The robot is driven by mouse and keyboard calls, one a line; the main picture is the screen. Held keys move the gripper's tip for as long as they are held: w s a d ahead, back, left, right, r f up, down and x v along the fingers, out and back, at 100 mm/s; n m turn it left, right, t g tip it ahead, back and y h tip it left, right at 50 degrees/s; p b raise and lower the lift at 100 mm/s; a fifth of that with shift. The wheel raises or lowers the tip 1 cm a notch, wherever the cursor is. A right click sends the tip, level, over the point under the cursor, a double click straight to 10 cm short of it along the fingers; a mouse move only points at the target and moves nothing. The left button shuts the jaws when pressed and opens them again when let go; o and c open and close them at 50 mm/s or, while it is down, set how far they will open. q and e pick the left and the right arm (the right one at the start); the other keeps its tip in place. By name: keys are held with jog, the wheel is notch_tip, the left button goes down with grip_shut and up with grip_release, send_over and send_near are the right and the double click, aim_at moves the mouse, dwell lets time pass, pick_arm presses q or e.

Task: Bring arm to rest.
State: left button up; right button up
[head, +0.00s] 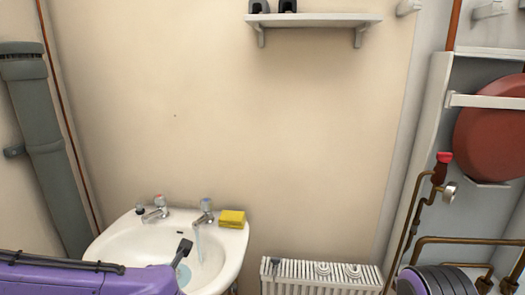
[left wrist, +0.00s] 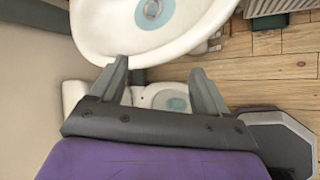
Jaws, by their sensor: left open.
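My left arm comes in low from the left in the head view, and its gripper (head: 184,249) shows as a dark finger over the white washbasin (head: 110,244). In the left wrist view my left gripper (left wrist: 160,68) has its two grey fingers spread apart with nothing between them. My right gripper is not in view; only a rounded purple and grey part of my right arm shows at the lower right.
A tap (head: 206,212) runs a thin stream into the basin, beside a yellow sponge (head: 232,218). A radiator (head: 300,272), copper pipes (head: 415,215) and a red vessel (head: 490,130) stand right. A white toilet (left wrist: 140,97) lies below. The wall's middle is clear.

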pick_arm(q)
jog(key=s+a+f+m, duration=0.1)
jog(key=s+f+m, duration=0.2)
jog(key=f+m, duration=0.55)
jog(key=s+a+f+m, duration=0.1)
jog(key=s+f+m, duration=0.2)
jog(key=f+m, duration=0.55)
jog(key=s+a+f+m+g, duration=0.2)
jog(key=s+a+f+m, duration=0.1)
jog(key=s+f, duration=0.4)
jog(key=s+a+f+m+g, duration=0.2)
jog(key=s+f, duration=0.6)
jog(key=s, duration=0.5)
jog(key=shift+a+m+g, duration=0.3)
jog(key=shift+a+m, duration=0.3)
jog(key=shift+a, duration=0.3)
